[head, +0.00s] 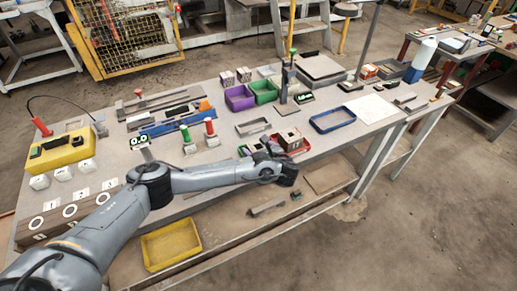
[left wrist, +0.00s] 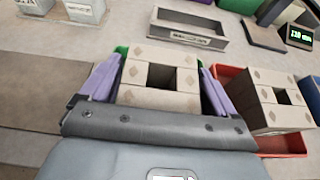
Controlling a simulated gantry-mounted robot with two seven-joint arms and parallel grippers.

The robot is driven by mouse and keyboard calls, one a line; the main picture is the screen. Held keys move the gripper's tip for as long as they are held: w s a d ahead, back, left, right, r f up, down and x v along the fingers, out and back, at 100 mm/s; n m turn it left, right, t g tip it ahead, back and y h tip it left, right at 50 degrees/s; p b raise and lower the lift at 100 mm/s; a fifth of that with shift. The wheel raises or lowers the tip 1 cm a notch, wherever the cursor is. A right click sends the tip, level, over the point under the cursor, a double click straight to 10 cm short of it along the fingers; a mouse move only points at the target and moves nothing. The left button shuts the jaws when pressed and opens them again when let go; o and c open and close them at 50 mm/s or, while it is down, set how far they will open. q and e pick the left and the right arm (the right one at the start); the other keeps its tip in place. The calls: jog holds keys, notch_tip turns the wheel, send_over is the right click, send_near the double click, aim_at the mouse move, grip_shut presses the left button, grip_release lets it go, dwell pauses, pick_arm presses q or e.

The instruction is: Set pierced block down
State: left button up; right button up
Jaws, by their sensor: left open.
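A beige pierced block (left wrist: 159,76) with diamond marks and a square hole stands between the two purple fingers of my left gripper (left wrist: 160,85) in the left wrist view. The fingers are open, one on each side of the block. Green edges (left wrist: 121,50) show beside the block; most of what they belong to is hidden. In the head view my left gripper (head: 268,158) is low at the bench's front edge and partly covers this block. A second pierced block (left wrist: 277,101) sits in a red tray (left wrist: 283,145) to the right. My right gripper is not in view.
A grey open box (left wrist: 188,30) lies behind the block. A blue tray (head: 333,119), purple bin (head: 239,98) and green bin (head: 264,91) stand on the bench. Red and green handled stamps (head: 211,133) stand left of the gripper. A yellow tray (head: 171,246) is on the lower shelf.

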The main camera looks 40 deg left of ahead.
pick_arm(q)
jog(key=shift+r, duration=0.25)
jog(key=p+v, duration=0.2)
jog(key=v, duration=0.9)
jog(key=s+d+f+n+g+h, duration=0.1)
jog(key=s+d+f+n+h, duration=0.75)
jog(key=s+d, duration=0.8)
jog(key=s+a+n+h, duration=0.2)
jog(key=s+a+n, duration=0.2)
jog(key=s+n, duration=0.2)
jog(key=s+a+f+n+h, duration=0.1)
jog(key=s+a+n, duration=0.3)
jog(key=s, duration=0.5)
jog(key=shift+s+n+g+h+p, duration=0.15)
jog(key=shift+n+g+h+p, duration=0.25)
jog(key=shift+n, duration=0.75)
